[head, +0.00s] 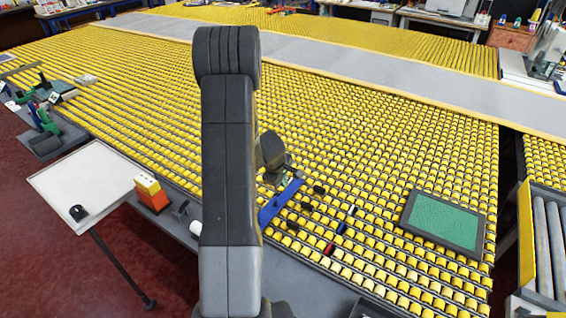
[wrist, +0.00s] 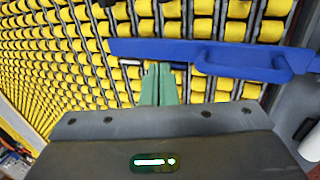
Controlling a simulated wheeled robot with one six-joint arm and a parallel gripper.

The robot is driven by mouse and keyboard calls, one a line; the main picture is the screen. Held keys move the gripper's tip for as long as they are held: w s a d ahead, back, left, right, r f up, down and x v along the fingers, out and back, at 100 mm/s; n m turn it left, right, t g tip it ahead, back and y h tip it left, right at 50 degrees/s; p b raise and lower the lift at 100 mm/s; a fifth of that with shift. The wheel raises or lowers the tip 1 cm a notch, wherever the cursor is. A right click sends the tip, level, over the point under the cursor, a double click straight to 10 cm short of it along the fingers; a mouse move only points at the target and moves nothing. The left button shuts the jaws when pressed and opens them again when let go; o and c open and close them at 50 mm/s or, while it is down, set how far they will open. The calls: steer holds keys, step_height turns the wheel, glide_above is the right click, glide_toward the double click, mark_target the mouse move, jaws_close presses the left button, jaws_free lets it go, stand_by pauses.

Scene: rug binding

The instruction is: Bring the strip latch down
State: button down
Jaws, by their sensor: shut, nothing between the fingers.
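A blue bar (head: 279,203), which I take to be the strip latch, lies slanted at the near edge of the yellow roller table. In the wrist view the blue bar (wrist: 185,49) runs across the upper part, with a raised blue loop handle (wrist: 245,68) on its right side. My gripper (wrist: 158,68) is shut and empty. Its green fingertips meet the lower edge of the bar in the wrist view, left of the handle. I cannot tell whether they touch it. In the head view my arm hides part of the area around the bar.
A dark tray with a green surface (head: 444,221) lies on the rollers at the right. Small black, red and blue pieces (head: 341,228) sit near the bar. A white side tray (head: 82,186) and an orange-and-yellow block (head: 150,193) stand at the left. The rollers beyond are clear.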

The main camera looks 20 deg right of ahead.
step_height(320, 180, up, 6)
steer(key=shift+r, duration=0.2)
steer(key=shift+w+f, duration=0.1)
stand_by(0.4)
